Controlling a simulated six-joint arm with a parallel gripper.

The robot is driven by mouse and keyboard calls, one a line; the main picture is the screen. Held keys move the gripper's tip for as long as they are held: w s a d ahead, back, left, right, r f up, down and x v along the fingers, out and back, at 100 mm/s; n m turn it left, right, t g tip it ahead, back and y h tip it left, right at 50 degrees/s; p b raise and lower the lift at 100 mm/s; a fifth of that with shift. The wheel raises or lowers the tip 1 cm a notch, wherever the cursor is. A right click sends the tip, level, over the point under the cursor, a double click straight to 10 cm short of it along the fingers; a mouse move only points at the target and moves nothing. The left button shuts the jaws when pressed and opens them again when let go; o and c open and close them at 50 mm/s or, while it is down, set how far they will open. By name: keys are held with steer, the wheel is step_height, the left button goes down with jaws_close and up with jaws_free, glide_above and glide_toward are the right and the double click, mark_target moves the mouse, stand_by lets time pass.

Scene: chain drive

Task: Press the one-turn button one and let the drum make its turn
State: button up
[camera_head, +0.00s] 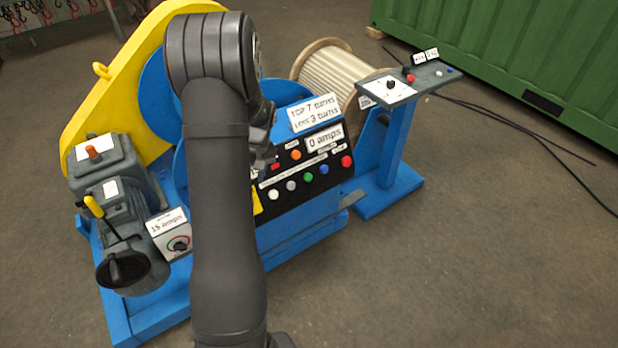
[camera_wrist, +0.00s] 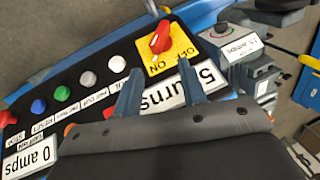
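The black control panel (camera_head: 300,190) carries a row of round buttons: white, grey, green, blue and red. The white button (camera_wrist: 117,63), at the yellow-switch end of the row, is nearest my gripper; the small labels are too blurred to tell for certain which is the one-turn button. My gripper (camera_wrist: 158,70) has its two blue-grey fingers apart, with nothing between them, over the panel by the "5 turns" sign. In the head view my arm hides part of the panel. A pale wound drum (camera_head: 332,82) stands behind the panel; I cannot tell whether it turns.
A red rotary switch (camera_wrist: 160,38) on a yellow ON/OFF plate stands just beyond my fingers. The display (camera_head: 325,138) reads 0 amps. A grey motor (camera_head: 125,215) and yellow guard (camera_head: 105,90) are at left, a blue pedestal (camera_head: 385,160) at right. Open floor lies at the lower right.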

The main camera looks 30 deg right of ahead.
jaws_close()
stand_by(1.6)
